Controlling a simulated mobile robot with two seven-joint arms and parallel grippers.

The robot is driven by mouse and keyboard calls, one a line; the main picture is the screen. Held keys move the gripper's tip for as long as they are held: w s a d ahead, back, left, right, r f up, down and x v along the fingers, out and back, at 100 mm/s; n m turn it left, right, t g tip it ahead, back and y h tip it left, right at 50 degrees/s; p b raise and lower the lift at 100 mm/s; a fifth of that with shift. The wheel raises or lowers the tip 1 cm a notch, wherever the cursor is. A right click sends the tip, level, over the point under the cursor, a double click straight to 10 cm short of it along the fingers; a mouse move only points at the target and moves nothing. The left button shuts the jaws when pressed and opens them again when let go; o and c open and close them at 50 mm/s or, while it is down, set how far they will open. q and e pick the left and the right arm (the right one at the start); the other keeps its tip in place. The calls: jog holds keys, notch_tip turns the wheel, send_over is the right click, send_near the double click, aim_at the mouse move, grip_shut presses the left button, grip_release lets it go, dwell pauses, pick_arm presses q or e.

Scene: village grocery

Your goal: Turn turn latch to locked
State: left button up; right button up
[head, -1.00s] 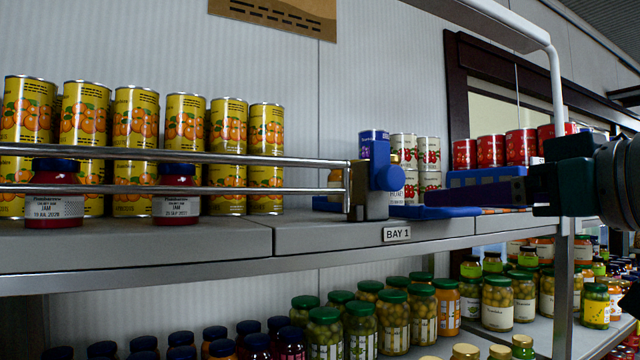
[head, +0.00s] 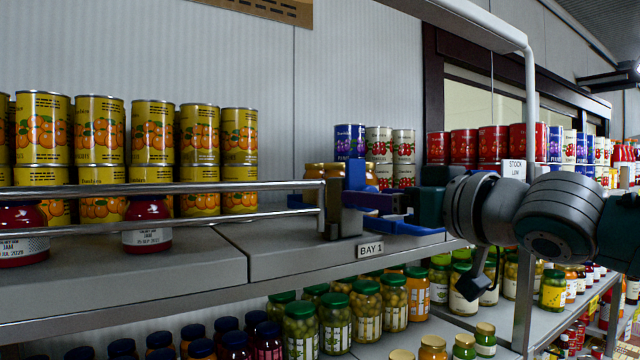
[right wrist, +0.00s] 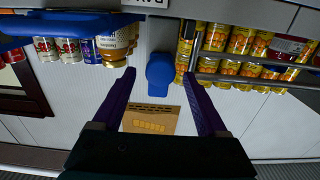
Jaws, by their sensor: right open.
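The turn latch (head: 355,174) is a blue knob on a grey block at the right end of the metal rail, at the shelf's front edge. In the right wrist view the blue knob (right wrist: 160,74) lies between my finger tips, with a gap on each side. My right gripper (head: 360,200) has its purple fingers open and reaches in from the right at the latch. In the right wrist view the gripper (right wrist: 159,76) is open and empty. The fingers partly hide the latch in the head view, so its exact angle is unclear. My left gripper is not in view.
Two metal rails (head: 170,188) run along the shelf front (head: 290,265) before yellow cans (head: 153,132) and red jam jars. A blue tray (head: 412,228) is beside the latch, with jars and cans behind.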

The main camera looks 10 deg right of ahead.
jog(key=shift+c, duration=0.4)
grip_shut()
dwell(0.4)
